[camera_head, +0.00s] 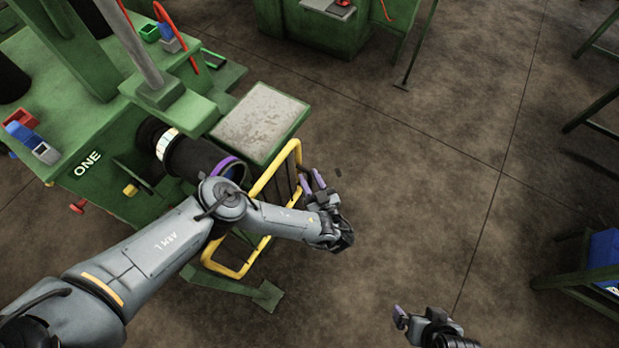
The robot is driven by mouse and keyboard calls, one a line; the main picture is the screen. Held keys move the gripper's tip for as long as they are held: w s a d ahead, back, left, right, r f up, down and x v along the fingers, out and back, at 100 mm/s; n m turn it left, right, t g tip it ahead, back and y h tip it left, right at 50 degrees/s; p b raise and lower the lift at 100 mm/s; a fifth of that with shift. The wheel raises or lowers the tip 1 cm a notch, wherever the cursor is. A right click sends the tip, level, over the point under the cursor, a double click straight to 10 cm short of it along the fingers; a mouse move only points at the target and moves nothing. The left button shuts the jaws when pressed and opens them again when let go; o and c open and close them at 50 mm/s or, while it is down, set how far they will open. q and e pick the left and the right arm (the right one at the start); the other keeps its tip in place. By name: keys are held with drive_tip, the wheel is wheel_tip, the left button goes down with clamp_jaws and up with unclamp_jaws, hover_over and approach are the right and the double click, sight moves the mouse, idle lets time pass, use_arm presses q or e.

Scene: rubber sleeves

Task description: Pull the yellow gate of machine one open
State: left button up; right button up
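The green machine marked ONE (88,163) stands at the left. Its yellow gate (272,178) is a tube frame with dark bars beside the grey-topped stand, partly hidden behind my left forearm. My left gripper (312,182) is at the right side of the gate's upper part, with its purple-tipped fingers apart. They look empty, and I cannot tell whether a finger touches the frame. My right gripper (400,318) is at the bottom edge, far from the gate. Only one purple fingertip shows clearly there.
A green stand with a grey top (260,122) is just behind the gate. A dark cylinder with a purple ring (228,167) sticks out of the machine near my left arm. A blue bin (604,250) is on a rack at the right. The floor between is clear.

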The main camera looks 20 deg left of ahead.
use_arm(q)
drive_tip(key=shift+w+a, duration=0.15)
drive_tip(key=shift+a, duration=0.1)
drive_tip(key=shift+c, duration=0.3)
clamp_jaws()
drive_tip(key=shift+d, duration=0.1)
